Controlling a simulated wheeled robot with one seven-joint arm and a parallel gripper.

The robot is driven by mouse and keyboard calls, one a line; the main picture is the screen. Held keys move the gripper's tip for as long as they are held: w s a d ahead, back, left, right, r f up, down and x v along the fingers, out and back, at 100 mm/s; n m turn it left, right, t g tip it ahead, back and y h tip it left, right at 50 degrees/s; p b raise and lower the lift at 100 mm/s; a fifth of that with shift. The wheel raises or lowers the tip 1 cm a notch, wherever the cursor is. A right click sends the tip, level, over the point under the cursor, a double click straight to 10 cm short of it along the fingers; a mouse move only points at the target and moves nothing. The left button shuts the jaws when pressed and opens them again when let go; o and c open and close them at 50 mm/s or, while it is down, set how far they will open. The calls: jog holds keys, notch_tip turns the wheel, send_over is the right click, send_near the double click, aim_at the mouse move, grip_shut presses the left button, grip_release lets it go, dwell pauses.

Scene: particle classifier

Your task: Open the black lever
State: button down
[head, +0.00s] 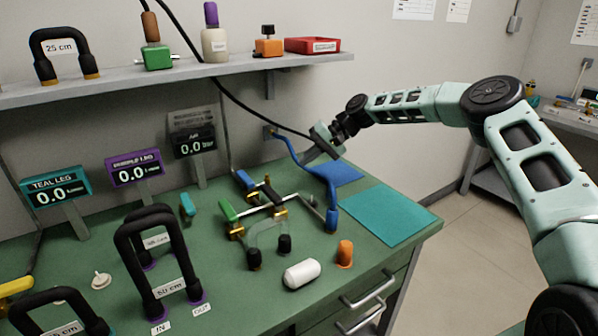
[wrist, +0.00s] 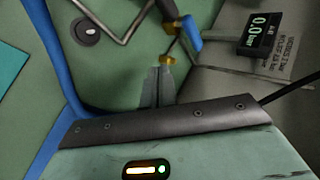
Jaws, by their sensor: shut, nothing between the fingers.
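The black lever (head: 272,192) is on the pipe fitting on the green bench, between the green lever (head: 228,209) and the black-pipe end of the frame, with the blue lever (head: 245,180) just behind it. In the wrist view a dark handle, which looks like the black lever (wrist: 168,10), is at the top edge, beside the blue lever (wrist: 188,36). My gripper (head: 305,156) is above the back of the bench, right of the levers and apart from them in the head view. In the wrist view my gripper (wrist: 158,70) is shut and empty, its tips close to a brass fitting (wrist: 167,60) in the picture.
A blue bent tube (head: 292,153) stands close beside my gripper. A blue mat (head: 336,172) and a teal mat (head: 388,214) lie to the right. Displays and a shelf (head: 200,72) are behind.

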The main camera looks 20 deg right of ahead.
jog(key=shift+w+d+r, duration=0.25)
jog(key=shift+d+r, duration=0.8)
jog(key=shift+d, duration=0.05)
